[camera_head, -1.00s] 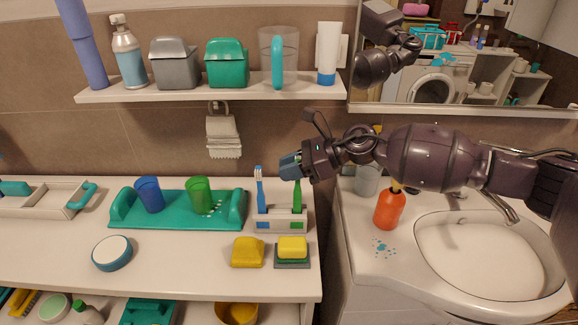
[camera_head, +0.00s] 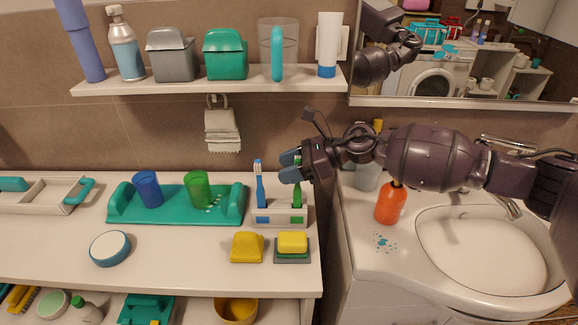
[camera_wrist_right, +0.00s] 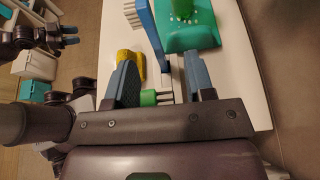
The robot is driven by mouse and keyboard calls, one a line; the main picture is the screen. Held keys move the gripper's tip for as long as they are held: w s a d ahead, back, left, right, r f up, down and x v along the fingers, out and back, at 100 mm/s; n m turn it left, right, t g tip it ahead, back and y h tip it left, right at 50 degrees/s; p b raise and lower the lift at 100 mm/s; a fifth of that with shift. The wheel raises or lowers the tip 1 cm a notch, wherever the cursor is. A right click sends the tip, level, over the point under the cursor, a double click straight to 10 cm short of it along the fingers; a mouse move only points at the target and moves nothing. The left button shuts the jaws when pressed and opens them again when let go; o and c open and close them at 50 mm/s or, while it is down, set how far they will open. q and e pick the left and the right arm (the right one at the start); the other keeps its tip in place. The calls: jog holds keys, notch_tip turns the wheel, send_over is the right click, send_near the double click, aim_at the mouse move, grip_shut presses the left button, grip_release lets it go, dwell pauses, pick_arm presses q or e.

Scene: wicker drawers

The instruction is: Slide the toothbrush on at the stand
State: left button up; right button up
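The green toothbrush (camera_head: 297,198) stands upright in the right part of the pale toothbrush stand (camera_head: 280,217), above its green mark. A blue toothbrush (camera_head: 260,187) stands in the left part, above a blue mark. My right gripper (camera_head: 291,167) is at the green toothbrush's head, its fingers apart. In the right wrist view, the green head (camera_wrist_right: 149,98) lies between the open fingers, and I cannot tell if it touches one. The blue brush (camera_wrist_right: 150,30) shows beyond. My left gripper (camera_wrist_right: 70,35) shows small at the upper left of that view, fingers apart and empty.
A teal tray (camera_head: 225,210) with a blue cup (camera_head: 148,190) and a green cup (camera_head: 197,190) stands left of the stand. A yellow sponge (camera_head: 292,243) on a dish and a yellow block (camera_head: 247,247) lie in front. An orange bottle (camera_head: 390,204) stands by the basin.

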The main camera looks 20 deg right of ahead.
jog(key=shift+d, duration=0.1)
jog(key=shift+b+v, duration=0.55)
jog(key=shift+v, duration=4.8)
